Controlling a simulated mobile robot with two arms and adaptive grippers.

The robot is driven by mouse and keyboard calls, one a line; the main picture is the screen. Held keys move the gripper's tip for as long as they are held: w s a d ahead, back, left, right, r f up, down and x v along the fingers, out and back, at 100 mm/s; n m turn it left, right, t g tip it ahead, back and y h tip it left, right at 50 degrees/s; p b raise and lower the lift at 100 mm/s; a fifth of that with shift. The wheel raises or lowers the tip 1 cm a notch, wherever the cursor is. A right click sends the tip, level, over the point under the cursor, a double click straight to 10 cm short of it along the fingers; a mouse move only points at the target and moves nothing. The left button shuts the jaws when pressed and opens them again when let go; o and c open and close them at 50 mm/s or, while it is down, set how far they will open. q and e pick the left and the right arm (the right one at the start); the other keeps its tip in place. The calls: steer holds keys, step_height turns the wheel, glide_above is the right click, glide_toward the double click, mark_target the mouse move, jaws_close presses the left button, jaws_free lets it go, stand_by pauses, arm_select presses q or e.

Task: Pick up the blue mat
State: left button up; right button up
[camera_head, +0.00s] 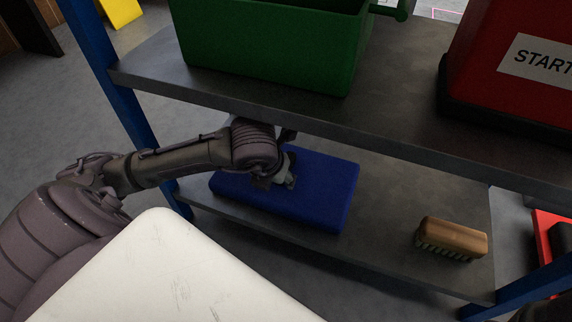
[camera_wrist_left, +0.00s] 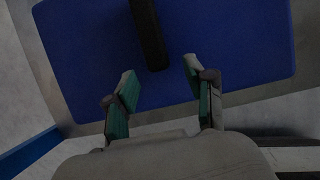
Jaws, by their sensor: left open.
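The blue mat (camera_head: 325,195) is a thick dark blue rectangular pad lying flat on the lower shelf. My left gripper (camera_head: 280,178) reaches in under the upper shelf and is at the mat's upper side. In the left wrist view the mat (camera_wrist_left: 225,45) fills the upper part. A dark strap-like bar (camera_wrist_left: 148,35) runs across it, and its lower end lies between the fingers. The left gripper (camera_wrist_left: 158,75) is open there, with its two green-padded fingers apart on either side of the bar's end. I cannot tell whether they touch the mat. My right gripper is not in view.
The upper shelf (camera_head: 400,125) passes just above my left wrist and carries a green bin (camera_head: 270,50) and a red START box (camera_head: 510,65). A wooden brush (camera_head: 452,237) lies on the lower shelf (camera_head: 385,225), right of the mat. A blue post (camera_head: 118,95) stands at left.

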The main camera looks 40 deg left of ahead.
arm_select(q)
steer(key=w+b, duration=0.2)
steer(key=w, duration=0.1)
steer(key=w+a+f+b, duration=0.1)
steer(key=w, duration=0.1)
steer(key=shift+f+b, duration=0.1)
steer(key=shift+b, duration=0.45)
jaws_close()
